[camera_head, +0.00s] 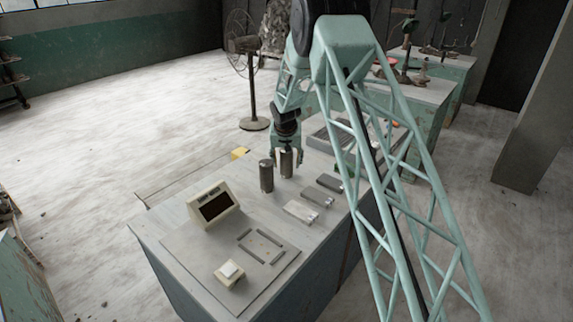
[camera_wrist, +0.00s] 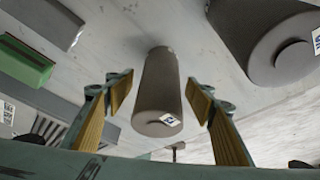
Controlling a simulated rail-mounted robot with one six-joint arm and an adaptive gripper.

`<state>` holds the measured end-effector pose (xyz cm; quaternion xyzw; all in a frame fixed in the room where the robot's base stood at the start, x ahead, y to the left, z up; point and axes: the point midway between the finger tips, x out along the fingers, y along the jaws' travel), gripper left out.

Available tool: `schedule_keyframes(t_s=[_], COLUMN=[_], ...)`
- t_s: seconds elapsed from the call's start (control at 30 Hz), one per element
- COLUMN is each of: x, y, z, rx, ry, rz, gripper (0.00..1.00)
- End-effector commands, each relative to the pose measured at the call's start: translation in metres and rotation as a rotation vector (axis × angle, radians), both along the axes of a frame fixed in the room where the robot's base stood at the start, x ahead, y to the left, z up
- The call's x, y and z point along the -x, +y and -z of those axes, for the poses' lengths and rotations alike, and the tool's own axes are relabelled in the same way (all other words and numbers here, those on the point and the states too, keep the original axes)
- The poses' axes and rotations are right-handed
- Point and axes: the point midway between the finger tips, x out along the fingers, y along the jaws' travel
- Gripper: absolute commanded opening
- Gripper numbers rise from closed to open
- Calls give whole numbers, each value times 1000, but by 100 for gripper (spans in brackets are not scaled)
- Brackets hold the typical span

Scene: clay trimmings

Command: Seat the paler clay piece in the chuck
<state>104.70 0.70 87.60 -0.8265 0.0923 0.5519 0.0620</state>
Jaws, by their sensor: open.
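Two upright grey clay cylinders stand side by side on the bench. The right cylinder (camera_head: 287,166) is between my gripper's fingers, and the left cylinder (camera_head: 266,177) looks slightly darker in the head view. My gripper (camera_head: 286,153) is open and points down around the right one. In the wrist view the cylinder between the fingers (camera_wrist: 158,92) has gaps to both pads, with a small white label on its end. The other cylinder (camera_wrist: 262,38) is at upper right, outside the fingers. Several short grey bars around a square (camera_head: 262,246) look like the chuck, which appears empty.
A beige console with a dark screen (camera_head: 214,207) stands left of the cylinders. A small white-topped block (camera_head: 230,272) is near the front. A green block (camera_wrist: 22,64) shows in the wrist view.

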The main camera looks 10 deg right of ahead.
Motion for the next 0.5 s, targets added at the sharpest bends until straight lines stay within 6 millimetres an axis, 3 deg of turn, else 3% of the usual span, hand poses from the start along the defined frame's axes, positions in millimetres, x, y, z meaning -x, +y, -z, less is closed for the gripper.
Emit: schedule_keyframes(t_s=[0.47, 0.5], x=[0, 0], y=[0, 0], z=[0, 0], rx=[0, 0], ry=[1, 1], rz=[0, 0], gripper=[50, 46])
